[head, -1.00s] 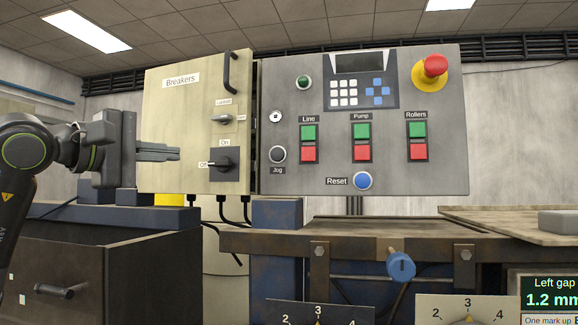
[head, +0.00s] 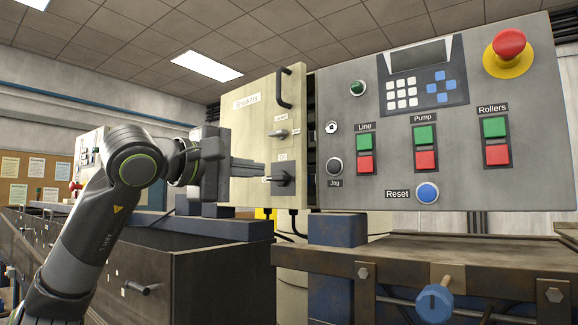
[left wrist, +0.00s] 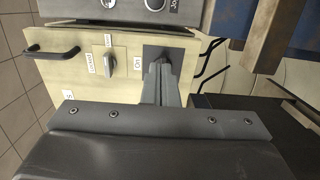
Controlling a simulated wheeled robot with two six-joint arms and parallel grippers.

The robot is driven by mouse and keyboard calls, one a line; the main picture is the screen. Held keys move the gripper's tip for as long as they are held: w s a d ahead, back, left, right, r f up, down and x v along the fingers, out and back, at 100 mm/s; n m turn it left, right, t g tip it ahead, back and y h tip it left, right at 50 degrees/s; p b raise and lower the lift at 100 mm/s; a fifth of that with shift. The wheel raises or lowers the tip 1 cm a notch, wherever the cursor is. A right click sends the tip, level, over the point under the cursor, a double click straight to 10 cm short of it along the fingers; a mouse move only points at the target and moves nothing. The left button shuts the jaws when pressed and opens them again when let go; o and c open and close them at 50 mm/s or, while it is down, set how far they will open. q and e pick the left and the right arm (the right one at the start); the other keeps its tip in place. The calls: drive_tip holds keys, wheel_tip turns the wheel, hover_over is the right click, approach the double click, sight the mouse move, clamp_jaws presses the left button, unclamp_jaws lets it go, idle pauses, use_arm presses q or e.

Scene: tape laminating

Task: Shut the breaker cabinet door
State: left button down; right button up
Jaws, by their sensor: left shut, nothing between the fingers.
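The cream breaker cabinet door (head: 245,125), labelled "Breakers", stands left of the grey control panel (head: 350,115). A dark gap shows between the door's right edge and the panel, so the door looks slightly ajar. A black handle (head: 283,88) is near its upper right edge; it also shows in the left wrist view (left wrist: 50,50). My left gripper (head: 264,169) is shut and empty. Its fingertips overlap the door near the lower rotary switch (head: 284,179); in the left wrist view they (left wrist: 160,72) cover part of that switch. I cannot tell whether they touch. My right gripper is out of view.
The panel carries several buttons and a red emergency stop (head: 509,47). A dark drawer cabinet (head: 200,285) and a blue block (head: 337,230) stand below. Black cables (head: 294,225) hang under the door. A bench with a blue knob (head: 434,303) is at lower right.

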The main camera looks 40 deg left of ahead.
sight(299, 173)
use_arm(q)
drive_tip(key=w+p, duration=0.1)
drive_tip(key=w, duration=0.3)
drive_tip(key=w+p, duration=0.2)
drive_tip(key=w, duration=0.2)
drive_tip(key=shift+w+d+r, duration=0.1)
drive_tip(key=shift+w+d, duration=0.05)
drive_tip(key=shift+d, duration=0.05)
drive_tip(key=shift+w, duration=0.45)
drive_tip(key=shift+s, duration=0.1)
drive_tip(key=shift+p, duration=0.4)
drive_tip(key=w+p, duration=0.3)
drive_tip(key=w, duration=0.1)
drive_tip(key=shift+d+r, duration=0.1)
drive_tip(key=shift+d, duration=0.05)
drive_tip(key=shift+p, duration=0.3)
drive_tip(key=shift+s, duration=0.1)
